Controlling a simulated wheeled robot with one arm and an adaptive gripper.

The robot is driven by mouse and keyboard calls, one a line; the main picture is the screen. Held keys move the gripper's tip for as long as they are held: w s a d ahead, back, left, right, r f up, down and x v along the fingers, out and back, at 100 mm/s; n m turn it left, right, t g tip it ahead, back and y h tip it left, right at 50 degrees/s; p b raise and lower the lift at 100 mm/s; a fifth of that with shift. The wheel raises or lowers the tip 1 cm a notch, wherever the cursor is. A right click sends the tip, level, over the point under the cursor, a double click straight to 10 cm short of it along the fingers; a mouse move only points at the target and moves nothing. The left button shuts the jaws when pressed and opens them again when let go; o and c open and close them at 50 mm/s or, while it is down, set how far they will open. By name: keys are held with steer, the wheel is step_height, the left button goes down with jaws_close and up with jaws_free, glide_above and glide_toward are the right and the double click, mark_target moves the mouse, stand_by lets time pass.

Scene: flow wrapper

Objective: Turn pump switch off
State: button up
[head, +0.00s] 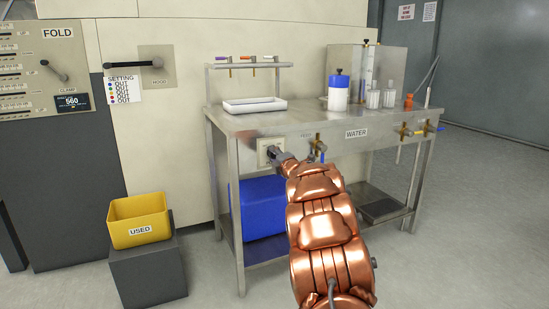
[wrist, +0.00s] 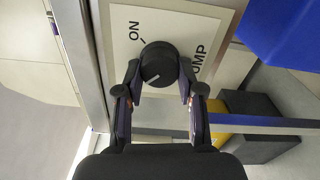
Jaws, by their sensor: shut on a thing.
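The pump switch is a round black knob (wrist: 158,58) with a short white pointer line, on a cream plate (wrist: 122,62) in the wrist view. The plate carries the words ON and PUMP, the latter partly hidden by a finger. The pointer line is turned away from the ON mark, towards the lower left of the picture. My gripper (wrist: 160,77) has a finger on each side of the knob and is shut on it. In the head view the plate (head: 264,146) is on the front of the steel bench, and my gripper (head: 278,157) covers the knob.
The steel bench (head: 318,123) bears a white tray (head: 254,106) and several bottles. Valves with blue (head: 318,148) and other handles stick out right of the switch. A blue bin (head: 257,205) is below; a yellow USED bin (head: 138,220) stands left. The floor in front is clear.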

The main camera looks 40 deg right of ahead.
steer(key=shift+a, duration=0.1)
steer(key=o, duration=1.1)
steer(key=shift+o, duration=0.2)
steer(key=shift+s, duration=0.1)
steer(key=v, duration=1.1)
steer(key=shift+s+a, duration=0.15)
steer(key=shift+s, duration=0.2)
